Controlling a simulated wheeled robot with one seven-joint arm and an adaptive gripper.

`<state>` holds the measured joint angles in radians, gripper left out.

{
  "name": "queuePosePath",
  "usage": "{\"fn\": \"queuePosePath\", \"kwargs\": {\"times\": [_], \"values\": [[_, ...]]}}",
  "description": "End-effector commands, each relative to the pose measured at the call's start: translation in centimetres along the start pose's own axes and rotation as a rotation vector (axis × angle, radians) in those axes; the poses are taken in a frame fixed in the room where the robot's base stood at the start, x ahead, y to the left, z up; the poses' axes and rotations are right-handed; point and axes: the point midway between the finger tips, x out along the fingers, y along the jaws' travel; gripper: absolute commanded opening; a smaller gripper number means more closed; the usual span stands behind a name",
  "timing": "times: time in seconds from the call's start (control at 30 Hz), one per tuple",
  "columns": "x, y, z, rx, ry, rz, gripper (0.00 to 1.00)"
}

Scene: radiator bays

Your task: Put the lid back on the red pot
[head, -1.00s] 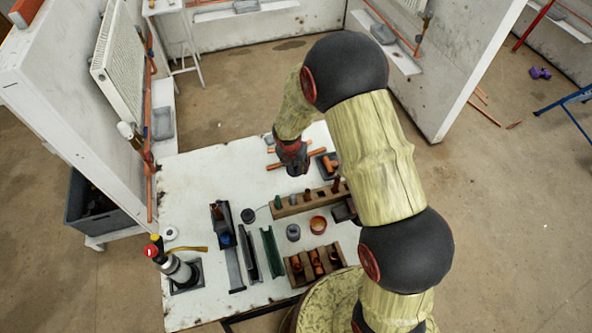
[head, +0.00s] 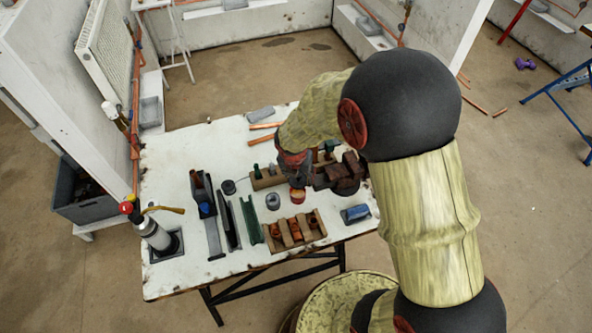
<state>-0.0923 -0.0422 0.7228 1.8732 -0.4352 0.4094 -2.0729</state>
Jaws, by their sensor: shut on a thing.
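The small red pot (head: 298,197) stands on the white worktable (head: 180,160), with an orange-yellow patch showing at its top. My gripper (head: 298,183) points down directly over the pot, at or just above its rim. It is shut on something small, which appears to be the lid. The fingers and pot overlap in this view, so I cannot tell whether the lid touches the rim.
A grey pot (head: 272,201) stands just left of the red pot. A wooden rack (head: 296,230) with copper fittings is in front, and a blue-topped item (head: 355,214) lies to the right. A torch (head: 152,233) stands at left.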

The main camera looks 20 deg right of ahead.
Motion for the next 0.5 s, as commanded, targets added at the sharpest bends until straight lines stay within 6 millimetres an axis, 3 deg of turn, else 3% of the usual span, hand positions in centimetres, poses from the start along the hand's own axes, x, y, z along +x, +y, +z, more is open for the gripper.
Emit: {"fn": "queuePosePath", "kwargs": {"times": [0.5], "values": [[3.1,0.1,-0.8,-0.002,0.0,0.001,0.37]]}}
